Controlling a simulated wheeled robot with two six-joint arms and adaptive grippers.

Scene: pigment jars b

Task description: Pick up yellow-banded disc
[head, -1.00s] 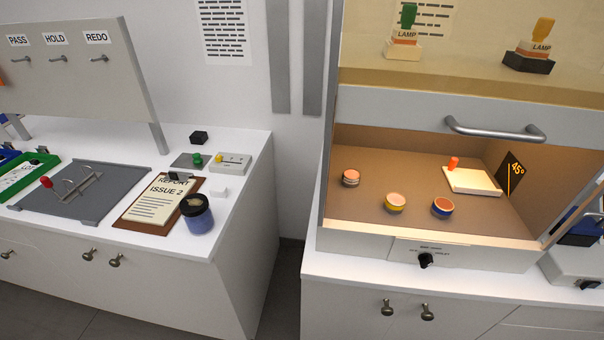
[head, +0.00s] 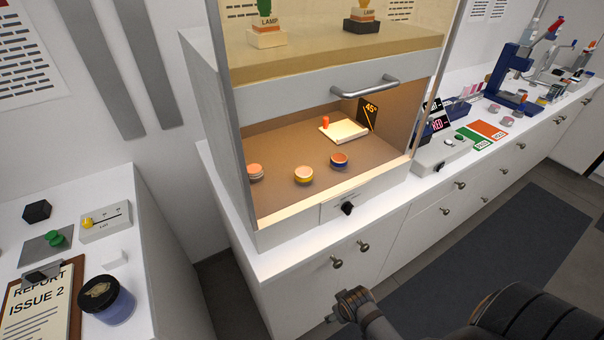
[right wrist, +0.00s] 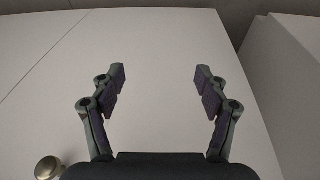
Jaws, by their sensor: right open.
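The yellow-banded disc (head: 303,175) is a small round jar with a pale orange top. It stands on the brown floor of the lit cabinet (head: 290,209), between two other discs. My right gripper (head: 347,303) is low in front of the cabinet's drawers, well below and apart from the disc. In the right wrist view my right gripper (right wrist: 160,80) is open and empty, with its fingers wide apart before a pale panel. My left gripper is not in view.
A red-and-white disc (head: 255,172) and a blue-banded disc (head: 339,160) flank it. A white board (head: 344,130) with an orange knob lies behind. The raised sash with a bar handle (head: 366,86) hangs over the opening. Drawer knobs (head: 363,246) stick out below.

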